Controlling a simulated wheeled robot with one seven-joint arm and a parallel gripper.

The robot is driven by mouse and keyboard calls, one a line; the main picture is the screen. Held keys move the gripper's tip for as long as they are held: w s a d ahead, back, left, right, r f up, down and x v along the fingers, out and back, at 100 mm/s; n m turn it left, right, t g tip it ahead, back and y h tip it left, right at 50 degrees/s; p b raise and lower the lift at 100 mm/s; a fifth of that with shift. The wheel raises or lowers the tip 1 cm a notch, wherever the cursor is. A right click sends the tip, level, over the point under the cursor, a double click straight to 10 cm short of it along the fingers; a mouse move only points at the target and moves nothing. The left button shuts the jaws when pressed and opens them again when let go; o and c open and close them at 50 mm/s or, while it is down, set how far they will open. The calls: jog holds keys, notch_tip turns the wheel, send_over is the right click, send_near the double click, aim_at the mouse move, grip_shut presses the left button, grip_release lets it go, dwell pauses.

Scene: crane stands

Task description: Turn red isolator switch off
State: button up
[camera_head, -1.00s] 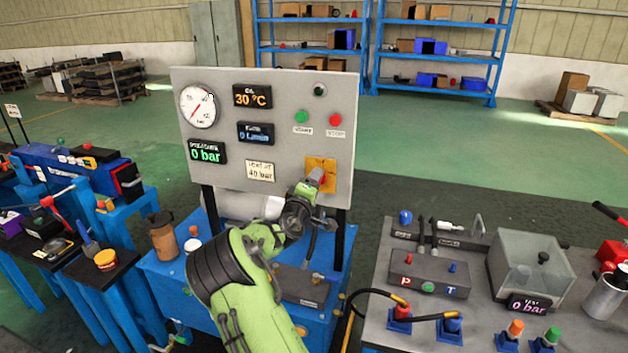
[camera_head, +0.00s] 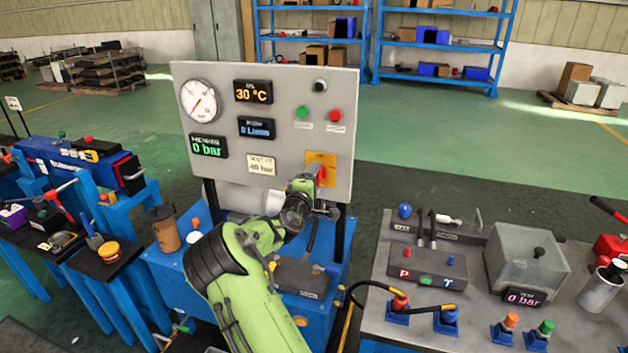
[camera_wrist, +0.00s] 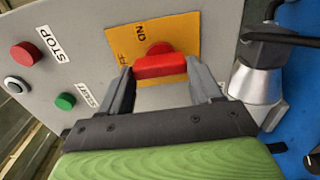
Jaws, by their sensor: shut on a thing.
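The red isolator switch (camera_wrist: 160,64) sits on a yellow plate (camera_wrist: 190,38) on the grey panel. In the wrist view its handle lies crosswise between the two fingers of my gripper (camera_wrist: 160,80), which is shut on it. The plate carries the word ON at its top and a partly hidden label at its left. In the head view the switch (camera_head: 321,174) shows at the panel's lower right, partly covered by my gripper (camera_head: 312,181).
The grey panel (camera_head: 285,105) also bears a gauge (camera_head: 199,101), displays, a green start button (camera_head: 303,112) and a red stop button (camera_head: 335,116). A grey fitting with a black cable (camera_wrist: 255,85) stands close right of my gripper in the wrist view.

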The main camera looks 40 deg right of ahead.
jog(key=o, duration=1.1)
jog(key=shift+c, duration=0.2)
jog(key=shift+a, duration=0.15)
jog(key=v, duration=1.5)
jog(key=shift+s+a+b, duration=0.25)
jog(key=shift+b, duration=0.2)
jog(key=s+a+f+m+g+y+p, duration=0.25)
jog(key=s+a+m+g+y, duration=0.2)
jog(key=s+m+y, duration=0.3)
jog(key=s+a+r+n+t+y+p, duration=0.1)
jog(key=s+a+r+y, duration=0.3)
jog(key=s+a, duration=0.4)
jog(key=s+a+r+n+t+y+p, duration=0.1)
jog(key=s+a+r+y, duration=0.3)
jog(key=s+a, duration=0.5)
jog(key=a+r+p, duration=0.1)
jog(key=a, duration=0.4)
jog(key=shift+r, duration=0.35)
